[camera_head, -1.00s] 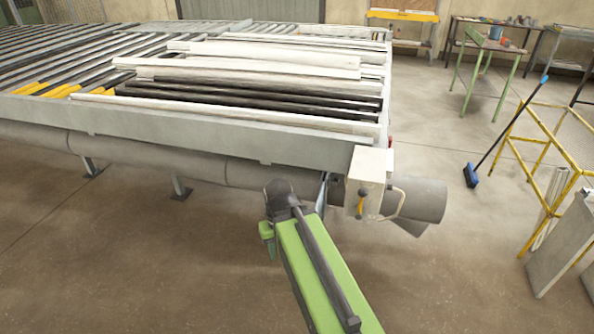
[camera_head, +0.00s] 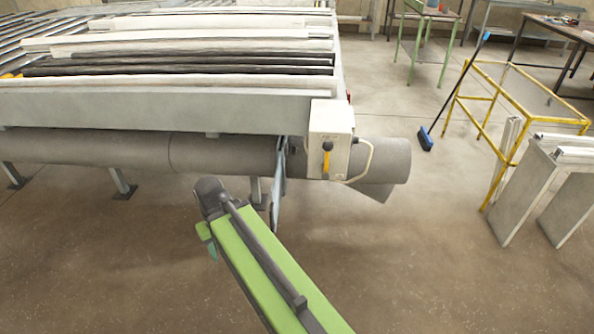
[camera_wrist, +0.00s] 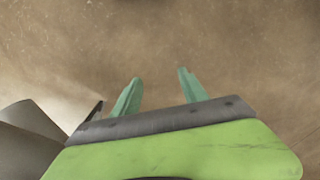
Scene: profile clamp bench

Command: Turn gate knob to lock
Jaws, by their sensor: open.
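The gate knob is a black knob with a yellow handle (camera_head: 327,158) that hangs down on the front of a cream control box (camera_head: 331,130). The box is fixed at the right front corner of the roller bench in the head view. My gripper (camera_wrist: 158,88) shows in the wrist view as two green fingers, spread apart with nothing between them, over bare floor. In the head view my green arm reaches up from the bottom, and its end is left of and below the box, apart from it. The fingers are mostly hidden there. The knob is not in the wrist view.
A thick grey pipe (camera_head: 385,160) runs under the bench and sticks out right of the box. A cable loops beside the box. A yellow frame (camera_head: 520,98), a blue broom (camera_head: 425,139) and grey panels (camera_head: 526,196) stand to the right. The floor before the bench is clear.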

